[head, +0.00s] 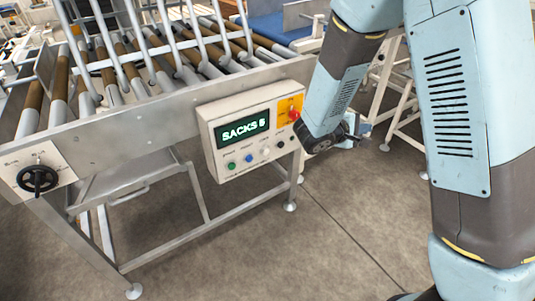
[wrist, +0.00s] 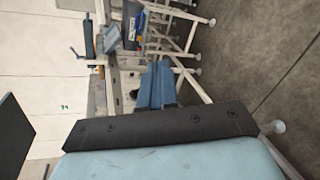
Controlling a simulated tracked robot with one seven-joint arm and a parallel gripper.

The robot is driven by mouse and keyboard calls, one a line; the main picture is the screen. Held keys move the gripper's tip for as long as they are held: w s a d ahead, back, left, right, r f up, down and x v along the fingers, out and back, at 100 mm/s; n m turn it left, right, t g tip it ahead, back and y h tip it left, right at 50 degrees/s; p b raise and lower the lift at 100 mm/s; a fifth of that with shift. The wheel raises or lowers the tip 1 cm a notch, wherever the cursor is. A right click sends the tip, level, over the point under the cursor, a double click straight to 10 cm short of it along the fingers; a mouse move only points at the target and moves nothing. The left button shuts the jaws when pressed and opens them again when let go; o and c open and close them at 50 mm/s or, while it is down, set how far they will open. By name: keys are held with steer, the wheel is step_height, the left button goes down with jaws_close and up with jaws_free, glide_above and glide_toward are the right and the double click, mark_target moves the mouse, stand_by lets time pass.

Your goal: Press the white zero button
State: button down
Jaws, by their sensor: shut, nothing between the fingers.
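The white button (head: 266,151) is on the front of a light grey control box (head: 209,150), in a row with a green button (head: 232,165), a blue button (head: 249,158) and a dark button (head: 281,143). The labels above the buttons are too small to read. The box's display (head: 243,131) shows "SACKS" and a digit that looks like 5. My gripper (head: 354,139) is right of the box, partly hidden behind my wrist, and apart from the buttons. In the wrist view its blue fingers (wrist: 157,72) are together and empty.
A red knob (head: 294,115) on a yellow plate sits at the box's upper right. The box is mounted on a roller conveyor frame (head: 125,140). A black handwheel (head: 38,179) is at the far left. The floor (head: 270,245) in front is clear.

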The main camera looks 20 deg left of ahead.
mark_target(266, 151)
steer(key=s+a+f+n+t+y, duration=0.2)
steer(key=a+f+n+y, duration=0.3)
steer(key=a+f, duration=0.5)
steer(key=s+a+f+n+t+y, duration=0.2)
steer(key=a+f+n+y, duration=0.4)
steer(key=a+f, duration=0.5)
steer(key=shift+s+a+f+t+y, duration=0.2)
steer(key=shift+s+a+t+y, duration=0.1)
steer(key=shift+s+a+t, duration=0.1)
steer(key=shift+w, duration=0.1)
steer(key=w+a, duration=0.5)
steer(key=a, duration=0.1)
steer(key=shift+w+a, duration=0.3)
steer(key=shift+w, duration=0.05)
steer(key=shift+w, duration=0.1)
stand_by(0.8)
steer(key=shift+w+a+r, duration=0.1)
steer(key=shift+w+a, duration=0.05)
steer(key=shift+a, duration=0.15)
